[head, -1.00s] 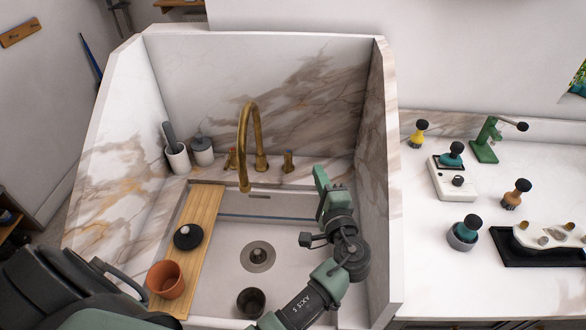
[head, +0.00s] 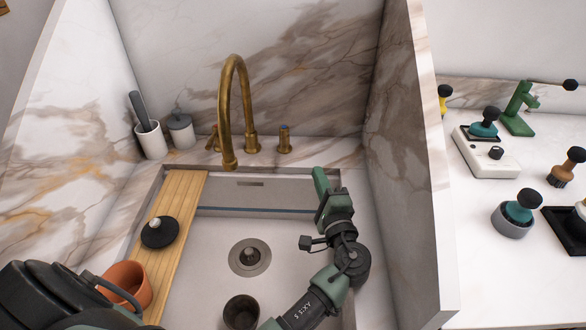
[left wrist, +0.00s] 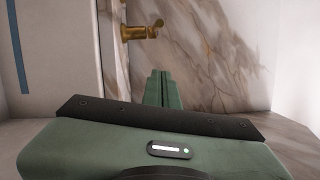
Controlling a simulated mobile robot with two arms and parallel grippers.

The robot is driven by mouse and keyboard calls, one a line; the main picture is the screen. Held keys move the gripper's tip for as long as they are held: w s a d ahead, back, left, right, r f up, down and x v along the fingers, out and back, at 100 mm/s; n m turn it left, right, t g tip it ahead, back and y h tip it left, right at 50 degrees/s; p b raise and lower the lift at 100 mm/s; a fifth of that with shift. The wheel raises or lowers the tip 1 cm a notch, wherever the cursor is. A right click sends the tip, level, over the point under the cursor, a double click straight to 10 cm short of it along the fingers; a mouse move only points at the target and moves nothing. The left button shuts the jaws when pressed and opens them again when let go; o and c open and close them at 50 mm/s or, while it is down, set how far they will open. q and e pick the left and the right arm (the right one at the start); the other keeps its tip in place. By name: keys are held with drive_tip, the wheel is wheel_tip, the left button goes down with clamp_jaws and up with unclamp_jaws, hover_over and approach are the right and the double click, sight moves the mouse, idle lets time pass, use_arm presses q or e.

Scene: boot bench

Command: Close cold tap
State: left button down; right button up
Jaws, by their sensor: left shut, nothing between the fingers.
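The cold tap (head: 284,139) is the small brass handle to the right of the tall curved brass spout (head: 229,110), on the marble ledge behind the sink. A brass handle also shows at the upper left in the left wrist view (left wrist: 140,31), with a short part sticking out to the right. My left gripper (head: 319,172) is over the back right of the sink, in front of this handle and to its right. Its green fingers (left wrist: 163,76) are together and empty, apart from the handle. My right gripper is not in view.
Marble walls enclose the sink (head: 215,225) at the back and both sides; the right wall (head: 400,150) is close to my arm. A second brass handle (head: 212,140) is left of the spout. A wooden board (head: 184,205) bears a black lid (head: 160,234) and a terracotta pot (head: 128,282).

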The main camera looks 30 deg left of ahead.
sight(284, 139)
use_arm(q)
drive_tip(key=w+a+p, duration=0.2)
drive_tip(key=w+a, duration=0.3)
drive_tip(key=a, duration=0.5)
drive_tip(key=shift+w+f, duration=0.15)
drive_tip(key=shift+w, duration=0.2)
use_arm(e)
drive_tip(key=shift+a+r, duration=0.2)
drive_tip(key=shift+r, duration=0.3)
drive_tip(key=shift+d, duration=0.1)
use_arm(q)
drive_tip(key=shift+s+a+m+t+h+p, duration=0.3)
drive_tip(key=shift+a+m+t+h+p, duration=0.15)
drive_tip(key=shift+a, duration=0.2)
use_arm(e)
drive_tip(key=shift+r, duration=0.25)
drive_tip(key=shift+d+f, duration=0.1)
